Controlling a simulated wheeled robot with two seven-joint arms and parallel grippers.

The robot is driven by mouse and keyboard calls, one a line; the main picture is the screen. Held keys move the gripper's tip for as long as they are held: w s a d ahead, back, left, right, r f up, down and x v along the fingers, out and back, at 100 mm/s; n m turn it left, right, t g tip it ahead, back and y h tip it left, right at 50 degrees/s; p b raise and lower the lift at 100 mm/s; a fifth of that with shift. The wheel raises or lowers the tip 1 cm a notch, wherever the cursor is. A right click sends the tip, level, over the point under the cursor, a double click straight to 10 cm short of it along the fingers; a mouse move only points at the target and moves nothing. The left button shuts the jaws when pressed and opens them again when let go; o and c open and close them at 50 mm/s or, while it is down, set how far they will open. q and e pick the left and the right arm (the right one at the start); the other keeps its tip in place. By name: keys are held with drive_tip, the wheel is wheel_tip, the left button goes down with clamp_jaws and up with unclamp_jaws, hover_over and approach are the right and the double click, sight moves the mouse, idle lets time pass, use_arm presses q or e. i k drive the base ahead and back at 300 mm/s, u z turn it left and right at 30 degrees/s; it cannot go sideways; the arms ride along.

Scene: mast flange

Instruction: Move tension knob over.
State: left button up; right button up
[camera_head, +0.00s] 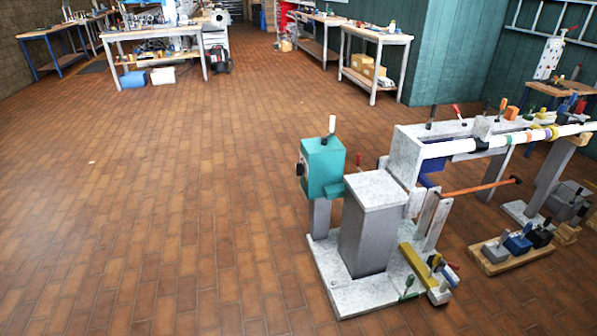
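A machine with a long white horizontal tube (455,147) stands on the brick floor at the right. At its left end is a teal box (323,168) on a grey post. The box has a dark round knob (300,169) on its left face and a white-tipped upright handle (332,125) on top. I cannot tell which part is the tension knob. A thin orange rod (480,187) with a dark end runs below the tube. Neither of my grippers is in view.
A grey pedestal (368,230) stands on a pale base plate (335,280). A wooden board (515,248) with small clamps lies at the lower right. Workbenches (160,34) and another bench (376,38) stand at the back. The brick floor (170,200) at left and centre is clear.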

sight(300, 169)
drive_tip(key=u, duration=0.55)
drive_tip(key=k, duration=0.65)
drive_tip(key=u, duration=0.9)
drive_tip(key=i, duration=3.75)
drive_tip(key=z, duration=1.55)
drive_tip(key=i, duration=1.2)
drive_tip(key=z, duration=1.1)
